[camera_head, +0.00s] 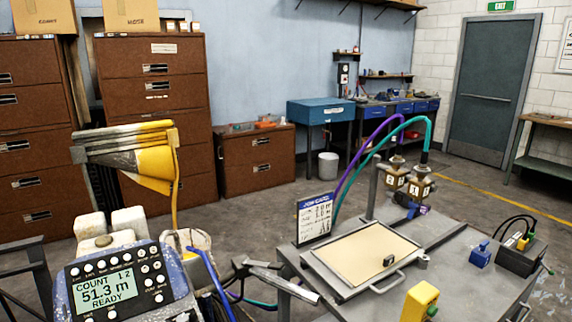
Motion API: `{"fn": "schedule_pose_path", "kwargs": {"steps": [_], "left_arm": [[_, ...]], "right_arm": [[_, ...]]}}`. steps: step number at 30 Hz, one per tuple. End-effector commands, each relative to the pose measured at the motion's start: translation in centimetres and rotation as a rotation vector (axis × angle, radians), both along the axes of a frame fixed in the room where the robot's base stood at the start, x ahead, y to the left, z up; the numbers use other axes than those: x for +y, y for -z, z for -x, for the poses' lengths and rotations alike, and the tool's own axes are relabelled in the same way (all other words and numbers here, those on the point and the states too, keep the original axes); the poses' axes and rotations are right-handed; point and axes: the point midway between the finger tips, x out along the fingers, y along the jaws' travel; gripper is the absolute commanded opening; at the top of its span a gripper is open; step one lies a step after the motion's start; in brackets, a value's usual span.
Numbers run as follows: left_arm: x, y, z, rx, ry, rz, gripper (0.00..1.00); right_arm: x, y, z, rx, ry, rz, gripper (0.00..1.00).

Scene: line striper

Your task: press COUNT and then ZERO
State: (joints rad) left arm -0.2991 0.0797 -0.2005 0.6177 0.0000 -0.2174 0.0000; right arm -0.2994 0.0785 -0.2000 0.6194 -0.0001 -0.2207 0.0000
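The control panel (129,277) of the striper stands at the lower left, tilted to face me. Its lit green screen (103,289) reads COUNT 1.2, 51.3 m and READY. Round light buttons run in a row above the screen, with more at its right side (157,265) and below it. The labels by the buttons are too small to read, so I cannot tell which is COUNT or ZERO. Neither of my grippers shows in this view.
A grey metal table (395,300) at the right carries a tray, a job card (315,218), a yellow box (420,302) and hosed fittings (407,182). A yellow and grey part (150,160) rises behind the panel. A grey bar (285,282) lies between panel and table.

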Motion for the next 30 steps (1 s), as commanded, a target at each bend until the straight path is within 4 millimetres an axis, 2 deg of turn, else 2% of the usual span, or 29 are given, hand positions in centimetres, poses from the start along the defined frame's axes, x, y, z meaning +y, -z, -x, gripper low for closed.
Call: {"fn": "schedule_pose_path", "kwargs": {"steps": [1,4,30], "left_arm": [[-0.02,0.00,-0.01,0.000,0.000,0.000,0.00],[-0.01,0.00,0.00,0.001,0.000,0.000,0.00],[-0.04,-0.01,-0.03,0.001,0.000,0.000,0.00]], "right_arm": [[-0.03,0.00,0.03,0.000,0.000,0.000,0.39],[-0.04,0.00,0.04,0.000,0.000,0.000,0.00],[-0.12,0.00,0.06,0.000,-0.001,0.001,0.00]]}}
